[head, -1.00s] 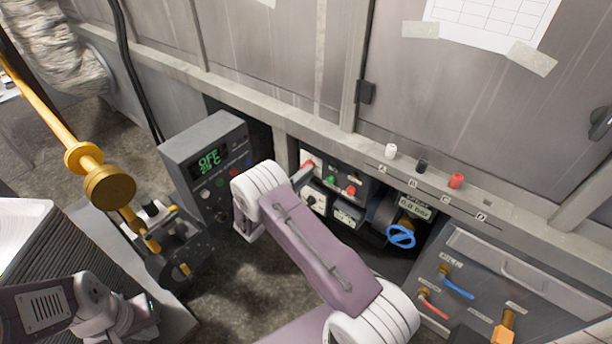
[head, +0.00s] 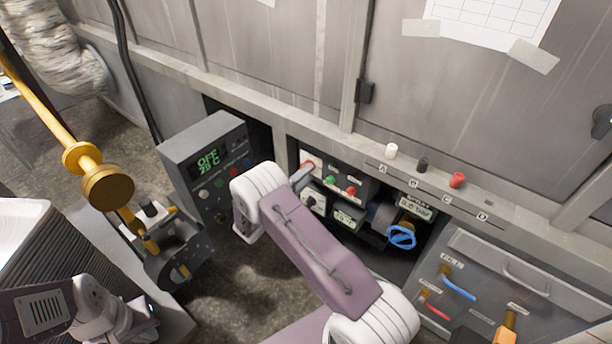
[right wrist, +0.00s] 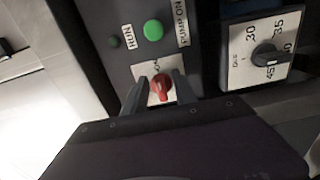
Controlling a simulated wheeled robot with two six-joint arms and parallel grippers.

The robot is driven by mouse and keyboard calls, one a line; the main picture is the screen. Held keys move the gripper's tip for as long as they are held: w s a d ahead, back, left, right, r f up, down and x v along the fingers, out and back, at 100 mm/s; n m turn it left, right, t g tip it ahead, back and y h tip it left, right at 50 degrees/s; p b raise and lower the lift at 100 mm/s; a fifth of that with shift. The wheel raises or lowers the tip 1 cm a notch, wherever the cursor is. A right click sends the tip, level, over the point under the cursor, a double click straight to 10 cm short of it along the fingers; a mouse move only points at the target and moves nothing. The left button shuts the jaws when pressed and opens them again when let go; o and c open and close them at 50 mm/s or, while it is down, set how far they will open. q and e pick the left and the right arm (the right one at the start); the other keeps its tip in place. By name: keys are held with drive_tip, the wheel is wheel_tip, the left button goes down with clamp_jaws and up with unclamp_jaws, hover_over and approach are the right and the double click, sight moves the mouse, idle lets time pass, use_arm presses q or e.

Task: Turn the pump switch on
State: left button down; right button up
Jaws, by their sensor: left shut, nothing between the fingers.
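The pump switch is a red rotary knob (right wrist: 161,88) on a white plate, below a green light (right wrist: 153,30) and a "PUMP ON" label in the right wrist view. My right gripper (right wrist: 161,92) has its dark fingers apart, one on each side of the knob, with a thin gap visible. In the head view my right gripper (head: 302,176) is at the left part of the control panel (head: 340,170), partly hidden by my arm. My left gripper (head: 160,240) is shut and empty, away from the panel at the left, near a brass rod (head: 105,184).
A grey box (head: 205,150) with a green "OFF" display stands left of the panel. A dial (right wrist: 268,55) is right of the switch. A blue handwheel (head: 401,236) is further right. A front ledge carries white, black and red knobs (head: 456,180).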

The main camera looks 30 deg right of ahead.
drive_tip(key=p+v, duration=0.2)
drive_tip(key=v, duration=0.7)
drive_tip(key=shift+p, duration=0.35)
